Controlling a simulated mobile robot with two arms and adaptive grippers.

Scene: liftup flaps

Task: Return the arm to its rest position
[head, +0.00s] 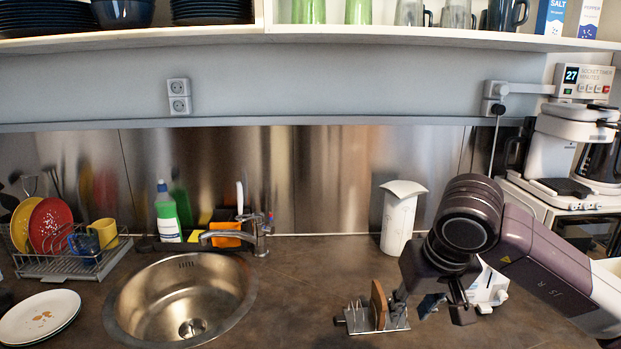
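My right arm comes in from the right, bent over the counter. Its dark gripper (431,304) points down above the counter, beside the small rack with a brown slice (378,305). Its fingers look spread apart, and I see nothing held between them. My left arm and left gripper are not in view. The wall cupboard (420,36) along the top shows open shelves with dishes, glasses and boxes; no flap is seen covering them.
A white appliance (489,286) stands just behind the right gripper, and a white canister (400,218) stands behind it. A coffee machine (565,150) is at the right. A round sink (182,300), dish rack (70,262) and plates (38,318) fill the left.

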